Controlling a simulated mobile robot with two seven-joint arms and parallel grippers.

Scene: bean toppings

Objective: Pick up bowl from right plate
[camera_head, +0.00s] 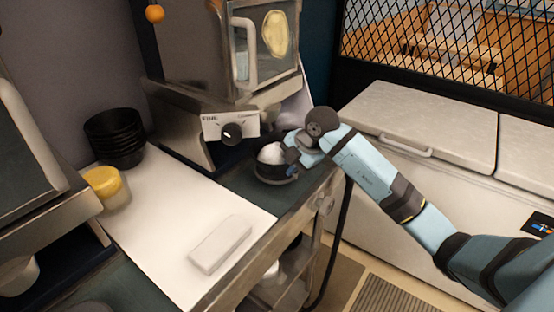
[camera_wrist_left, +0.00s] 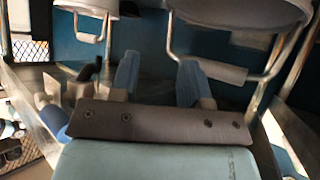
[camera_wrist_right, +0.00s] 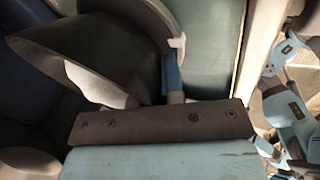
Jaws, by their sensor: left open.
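A small dark bowl (camera_head: 276,176) with a white heap in it stands at the right edge of the counter, just right of the machine with the dial. My right gripper (camera_head: 294,157) reaches in from the right and is at the bowl's right rim. In the right wrist view the dark bowl (camera_wrist_right: 95,60) fills the upper left, and one blue finger lies close against its edge; the other finger is hidden behind it. The grip looks shut on the rim. No separate plate can be made out under the bowl. My left gripper (camera_wrist_left: 158,80) is open and empty, seen only in the left wrist view.
The dial machine (camera_head: 230,130) stands close behind the bowl. A white chest (camera_head: 420,120) is at right.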

